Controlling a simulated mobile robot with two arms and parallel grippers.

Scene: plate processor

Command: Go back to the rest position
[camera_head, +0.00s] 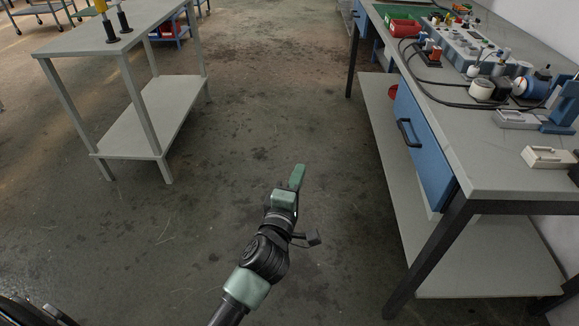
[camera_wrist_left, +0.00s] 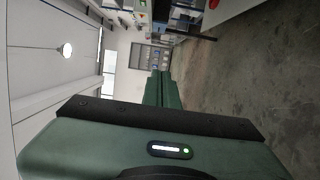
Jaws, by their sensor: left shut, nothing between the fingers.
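My left gripper (camera_head: 298,176) is green and black and reaches in from the bottom middle of the head view. It hangs over bare floor between two tables, touching nothing. Its fingers are together and empty. In the left wrist view its green fingers (camera_wrist_left: 161,88) lie side by side, pointing away into the room. My right gripper does not show in either view.
A grey workbench (camera_head: 470,150) with a blue drawer (camera_head: 420,140) and lab equipment stands at the right. A light grey two-level table (camera_head: 100,38) stands at the left, with yellow and black items on top. The concrete floor (camera_head: 260,90) between them is clear.

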